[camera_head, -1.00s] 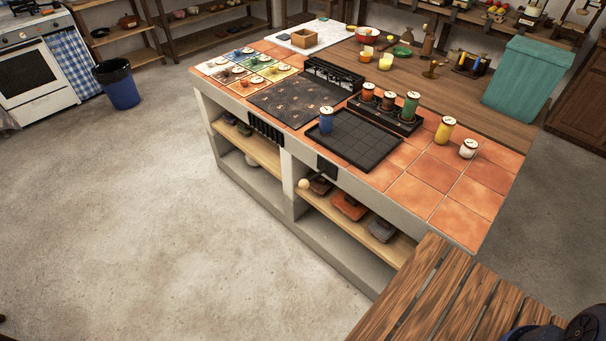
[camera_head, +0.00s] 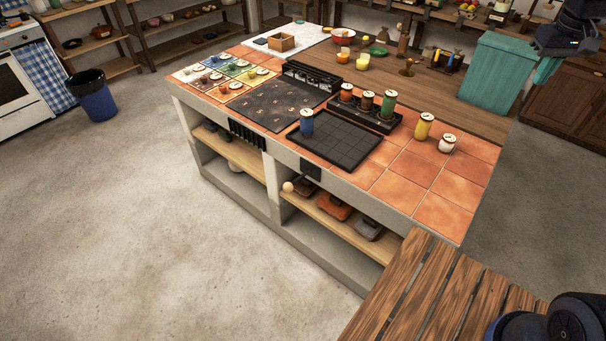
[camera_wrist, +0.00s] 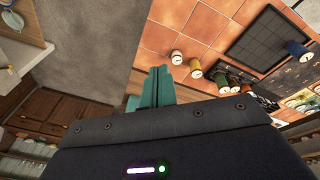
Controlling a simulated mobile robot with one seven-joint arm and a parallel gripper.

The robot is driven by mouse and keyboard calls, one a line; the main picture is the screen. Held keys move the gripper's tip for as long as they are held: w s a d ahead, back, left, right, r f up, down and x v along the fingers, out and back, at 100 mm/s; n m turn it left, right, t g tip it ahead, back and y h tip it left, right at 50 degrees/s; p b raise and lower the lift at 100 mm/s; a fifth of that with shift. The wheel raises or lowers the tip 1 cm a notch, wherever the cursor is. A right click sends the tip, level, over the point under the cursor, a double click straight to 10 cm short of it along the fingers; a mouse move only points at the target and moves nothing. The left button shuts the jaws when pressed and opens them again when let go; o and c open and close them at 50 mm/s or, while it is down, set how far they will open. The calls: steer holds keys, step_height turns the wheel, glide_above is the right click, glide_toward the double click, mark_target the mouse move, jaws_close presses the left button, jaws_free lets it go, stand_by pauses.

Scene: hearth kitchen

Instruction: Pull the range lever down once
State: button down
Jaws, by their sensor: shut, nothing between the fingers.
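On the front of the tiled island, a black plate (camera_head: 310,168) carries what looks like the range lever, ending in a pale round knob (camera_head: 288,187) that sticks out. The grill range top (camera_head: 338,137) lies above it. My gripper (camera_head: 546,71) is high at the upper right of the head view, far from the lever and partly cut off by the frame edge. In the wrist view its teal fingers (camera_wrist: 155,86) are together and empty, above the floor and the island's edge. The lever cannot be made out in the wrist view.
Several jars, among them a blue one (camera_head: 307,122) and a yellow one (camera_head: 424,126), stand on the island. A slatted wooden table (camera_head: 430,290) is in front at the right.

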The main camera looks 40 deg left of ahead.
steer(key=s+a+f+n, duration=0.2)
steer(key=a+f, duration=0.2)
steer(key=a, duration=0.7)
steer(key=s+a+f+n+g+h, duration=0.15)
steer(key=a+f, duration=0.25)
steer(key=a, duration=0.8)
steer(key=s+a+f+n, duration=0.2)
steer(key=s+a+f, duration=0.15)
steer(key=a, duration=0.75)
steer(key=n+h, duration=0.1)
steer(key=n, duration=0.4)
glide_above(286, 184)
steer(key=a, duration=0.4)
steer(key=a+x, duration=0.2)
steer(key=x, duration=0.8)
steer(key=s+a+f+x, duration=0.1)
steer(key=a+x, duration=0.1)
steer(key=x, duration=0.7)
steer(key=shift+s+d, duration=0.25)
steer(key=shift+d, duration=0.05)
steer(key=shift+f, duration=0.1)
steer(key=x, duration=1.3)
steer(key=shift+w+d+f, duration=0.1)
steer(key=shift+d+f, duration=0.1)
steer(key=shift+f, duration=0.2)
steer(key=shift+f, duration=0.1)
